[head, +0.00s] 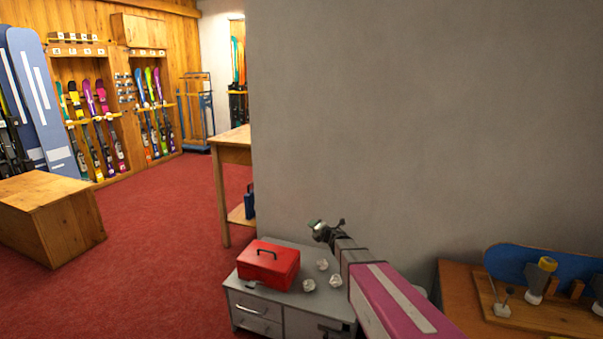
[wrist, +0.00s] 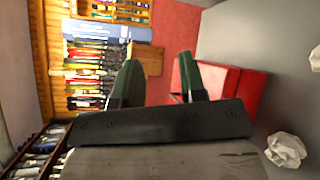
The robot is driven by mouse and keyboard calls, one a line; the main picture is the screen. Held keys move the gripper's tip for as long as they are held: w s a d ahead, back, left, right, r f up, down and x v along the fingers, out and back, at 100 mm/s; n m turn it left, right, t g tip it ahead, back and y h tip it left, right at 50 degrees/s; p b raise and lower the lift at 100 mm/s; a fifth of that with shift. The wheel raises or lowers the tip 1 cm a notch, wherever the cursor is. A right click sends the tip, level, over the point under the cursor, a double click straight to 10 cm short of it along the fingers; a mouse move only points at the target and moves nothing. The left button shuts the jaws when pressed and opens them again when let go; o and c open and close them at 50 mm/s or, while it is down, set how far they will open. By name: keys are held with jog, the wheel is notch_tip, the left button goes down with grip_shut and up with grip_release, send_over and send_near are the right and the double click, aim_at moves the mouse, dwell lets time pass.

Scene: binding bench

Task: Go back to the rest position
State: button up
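My gripper (head: 327,226) is in front of the grey wall, above the back of a small grey drawer cabinet (head: 308,313). In the wrist view its two dark green fingers (wrist: 158,80) stand apart with nothing between them, so it is open and empty. My arm reaches up to it from the lower right of the head view.
A red box with a handle (head: 268,263) and several crumpled white paper balls (head: 308,285) lie on the cabinet. A bench with a blue board (head: 530,273) is at right. A wooden table (head: 229,150) stands behind; red carpet (head: 150,230) is clear at left.

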jog(key=s+d+f+m+g+h, duration=0.2)
jog(key=s+d+m+g+h, duration=0.2)
jog(key=s+d+m+h, duration=1.05)
jog(key=s+a+f+m+g+y, duration=0.1)
jog(key=s+m+g+y, duration=0.5)
jog(key=s+m, duration=0.9)
jog(key=s+g, duration=0.3)
jog(key=s, duration=0.3)
jog(key=shift+s+a+f+g, duration=0.15)
jog(key=shift+s+f+g, duration=0.15)
jog(key=shift+g, duration=0.1)
